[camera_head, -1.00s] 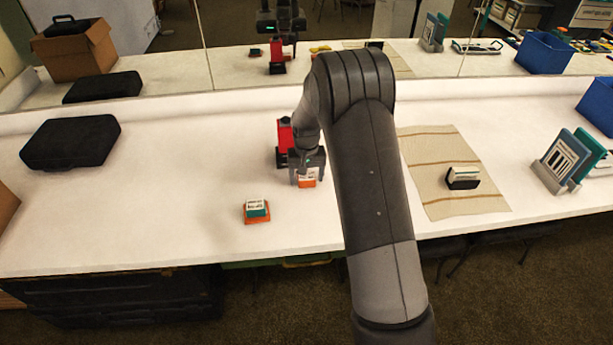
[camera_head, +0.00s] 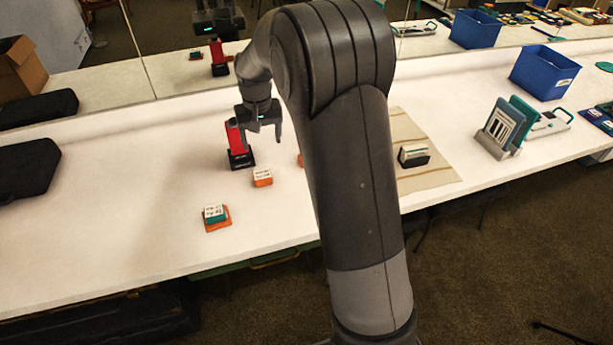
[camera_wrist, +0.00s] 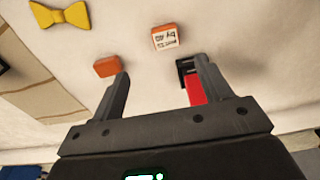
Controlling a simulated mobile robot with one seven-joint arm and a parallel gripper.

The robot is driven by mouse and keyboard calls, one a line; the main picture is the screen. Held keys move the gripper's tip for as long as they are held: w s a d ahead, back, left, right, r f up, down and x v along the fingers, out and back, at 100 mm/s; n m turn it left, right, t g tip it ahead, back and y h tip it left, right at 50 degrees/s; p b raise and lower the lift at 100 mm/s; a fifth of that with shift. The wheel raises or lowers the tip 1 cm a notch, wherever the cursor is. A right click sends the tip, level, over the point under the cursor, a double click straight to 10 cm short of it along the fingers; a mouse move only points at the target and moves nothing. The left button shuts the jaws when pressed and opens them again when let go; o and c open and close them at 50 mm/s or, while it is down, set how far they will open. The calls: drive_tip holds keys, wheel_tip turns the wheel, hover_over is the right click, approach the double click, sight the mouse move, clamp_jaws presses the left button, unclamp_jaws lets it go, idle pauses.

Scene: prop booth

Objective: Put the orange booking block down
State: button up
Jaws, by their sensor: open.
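An orange block with a white printed label (camera_head: 262,177) rests on the white counter, to the right of a teal block (camera_head: 215,213) that sits on an orange base. The labelled orange block also shows in the wrist view (camera_wrist: 164,37), apart from my fingers. My gripper (camera_head: 263,133) is raised above the counter, beyond the block in the head view; its fingers are spread and empty. A second, plain orange piece (camera_wrist: 106,66) shows in the wrist view near one fingertip; in the head view my arm hides most of it.
A red item (camera_head: 235,136) in a black base stands close to my gripper. A beige striped cloth (camera_head: 410,184) carries a black card holder (camera_head: 413,157). A yellow bow tie (camera_wrist: 60,15) shows in the wrist view. A mirror backs the counter. The front left counter is clear.

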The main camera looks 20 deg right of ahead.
drive_tip(key=s+d+r+t, duration=0.1)
drive_tip(key=s+d+r, duration=0.1)
drive_tip(key=s+r, duration=0.6)
drive_tip(key=s+d+r+t, duration=0.2)
drive_tip(key=s+r, duration=0.4)
drive_tip(key=s, duration=0.3)
drive_tip(key=s+d+t, duration=0.1)
drive_tip(key=s+t, duration=0.1)
drive_tip(key=s, duration=1.4)
drive_tip(key=shift+f, duration=0.15)
